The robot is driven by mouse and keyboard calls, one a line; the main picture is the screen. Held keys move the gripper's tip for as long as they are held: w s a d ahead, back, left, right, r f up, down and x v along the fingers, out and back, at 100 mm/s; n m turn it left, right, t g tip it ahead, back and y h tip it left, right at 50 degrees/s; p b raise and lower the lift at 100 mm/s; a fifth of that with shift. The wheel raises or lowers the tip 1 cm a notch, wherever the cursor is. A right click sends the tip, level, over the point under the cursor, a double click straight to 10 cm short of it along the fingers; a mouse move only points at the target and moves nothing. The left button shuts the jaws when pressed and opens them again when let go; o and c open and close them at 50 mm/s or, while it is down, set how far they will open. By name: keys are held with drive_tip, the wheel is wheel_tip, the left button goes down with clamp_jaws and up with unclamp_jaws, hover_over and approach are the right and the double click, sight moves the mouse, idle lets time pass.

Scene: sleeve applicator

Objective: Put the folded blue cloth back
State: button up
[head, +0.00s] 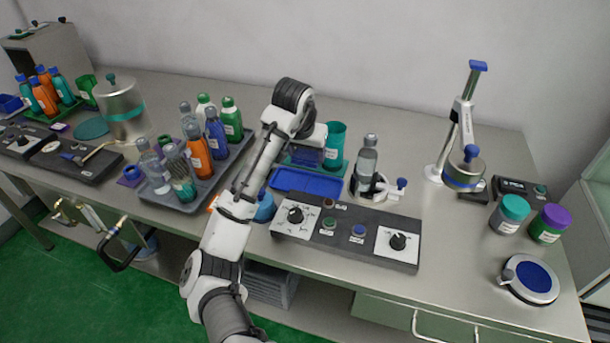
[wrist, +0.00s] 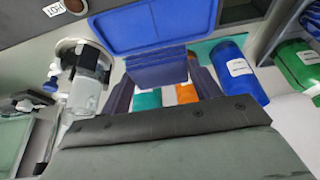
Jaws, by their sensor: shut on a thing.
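The folded blue cloth (head: 306,156) is dark blue and hangs under my gripper, just behind the blue tray. In the wrist view the cloth (wrist: 157,68) shows as a stack of layered folds between the two dark fingers of my gripper (wrist: 160,86), which is shut on it. In the head view the fingers are largely hidden by my own wrist. The flat blue tray (head: 300,196) looks empty in the head view. It also shows at the top of the wrist view (wrist: 150,28), close to the cloth. I cannot tell whether the cloth touches anything below.
A teal cup (head: 334,147) stands right beside the cloth. A clear bottle (head: 367,158) in a white holder is to the right. A grey control box (head: 345,238) lies in front. A grey tray (head: 160,200) of several bottles is left. The bench behind is clear.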

sight(307, 183)
wheel_tip(307, 183, down, 9)
drive_tip(key=shift+r+p, duration=0.2)
drive_tip(key=shift+p, duration=0.35)
drive_tip(key=shift+f, duration=0.2)
drive_tip(key=o, duration=0.9)
drive_tip(key=shift+o, duration=0.2)
drive_tip(key=shift+r, duration=0.15)
